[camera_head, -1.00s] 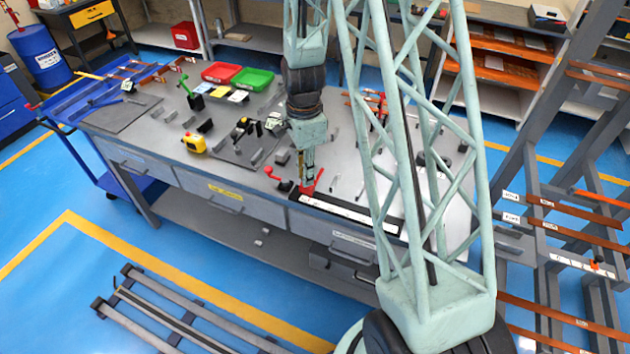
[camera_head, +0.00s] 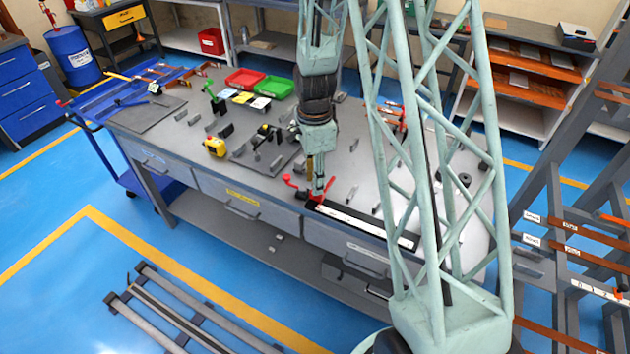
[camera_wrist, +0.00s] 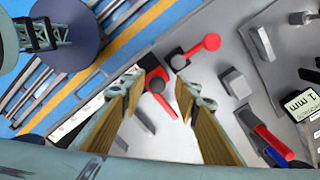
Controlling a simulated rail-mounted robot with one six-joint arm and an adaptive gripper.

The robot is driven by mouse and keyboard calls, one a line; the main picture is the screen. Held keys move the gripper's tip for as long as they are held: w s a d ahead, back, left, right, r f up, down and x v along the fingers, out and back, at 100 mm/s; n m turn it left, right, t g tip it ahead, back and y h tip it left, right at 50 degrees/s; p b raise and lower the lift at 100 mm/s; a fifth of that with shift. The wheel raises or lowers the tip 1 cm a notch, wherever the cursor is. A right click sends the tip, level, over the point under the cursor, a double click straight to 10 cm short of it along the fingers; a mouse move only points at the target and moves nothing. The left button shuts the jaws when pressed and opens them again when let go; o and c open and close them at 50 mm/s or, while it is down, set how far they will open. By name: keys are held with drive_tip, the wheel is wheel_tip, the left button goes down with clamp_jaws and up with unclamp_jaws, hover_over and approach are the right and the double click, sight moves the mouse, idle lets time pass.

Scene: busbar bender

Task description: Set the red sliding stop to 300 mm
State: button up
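The red sliding stop (camera_head: 317,197) sits at the left end of the white scale strip (camera_head: 360,224) along the bench's front edge. In the wrist view the red stop (camera_wrist: 166,98) with its dark round knob lies between my fingertips as seen from above. My gripper (camera_wrist: 160,88) is open, with a yellow-brown finger on each side. In the head view my gripper (camera_head: 318,186) points down at the stop. I cannot tell whether a finger touches it. The scale strip (camera_wrist: 88,118) is partly hidden by the left finger, and its numbers are not readable.
A red lever with a ball end (camera_wrist: 208,44) is close by, beyond the stop in the wrist view. Grey blocks (camera_wrist: 236,83) and a digital gauge (camera_wrist: 302,106) lie to the right. A yellow tape measure (camera_head: 215,147) and red and green trays (camera_head: 262,82) are farther off.

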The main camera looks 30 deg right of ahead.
drive_tip(key=shift+r, duration=0.15)
wheel_tip(320, 180, up, 12)
idle(1.2)
idle(0.4)
